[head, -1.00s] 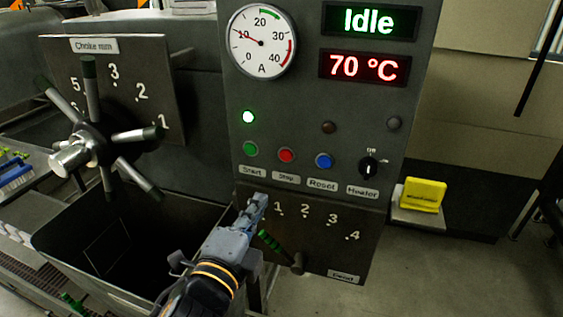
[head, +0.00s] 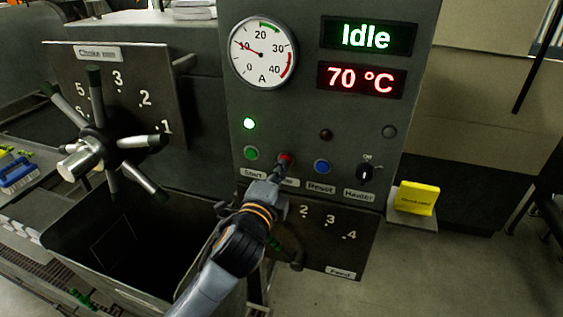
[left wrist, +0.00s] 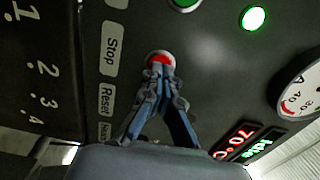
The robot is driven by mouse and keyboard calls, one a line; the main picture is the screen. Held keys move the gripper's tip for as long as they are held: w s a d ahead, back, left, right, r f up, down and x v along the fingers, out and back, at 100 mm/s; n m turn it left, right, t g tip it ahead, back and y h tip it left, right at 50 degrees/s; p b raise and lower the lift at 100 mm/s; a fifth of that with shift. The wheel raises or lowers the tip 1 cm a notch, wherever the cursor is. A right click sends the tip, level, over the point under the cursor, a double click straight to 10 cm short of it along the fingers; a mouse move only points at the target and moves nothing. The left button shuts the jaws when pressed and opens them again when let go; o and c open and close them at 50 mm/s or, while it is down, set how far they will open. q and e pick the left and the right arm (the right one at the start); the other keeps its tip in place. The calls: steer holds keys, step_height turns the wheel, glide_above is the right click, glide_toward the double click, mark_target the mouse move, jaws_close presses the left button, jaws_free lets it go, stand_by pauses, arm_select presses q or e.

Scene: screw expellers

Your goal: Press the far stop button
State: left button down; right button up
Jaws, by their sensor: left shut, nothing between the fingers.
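The red stop button (head: 286,159) sits on the dark control panel, between the green start button (head: 251,153) and the blue reset button (head: 322,167). My left gripper (head: 283,168) is at the stop button, with its fingers pointing at it and its arm covering most of the "Stop" label. In the left wrist view the closed fingertips (left wrist: 158,70) overlap the lower part of the red button (left wrist: 160,58), which has a pale ring. They look at or very close to its face; I cannot tell if it is pressed in. My right gripper is not in view.
The display (head: 368,36) reads "Idle" and a green lamp (head: 249,123) is lit. The heater knob (head: 366,172) is right of reset. The choke handwheel (head: 87,155) and an open dark bin stand left. A yellow block (head: 417,198) is at right.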

arm_select(q)
steer(key=shift+w+d, duration=0.1)
steer(key=shift+w, duration=0.25)
steer(key=shift+w+d+r, duration=0.1)
steer(key=shift+w+r, duration=0.15)
steer(key=shift+w, duration=0.2)
steer(key=v, duration=0.8)
steer(key=shift+f, duration=0.2)
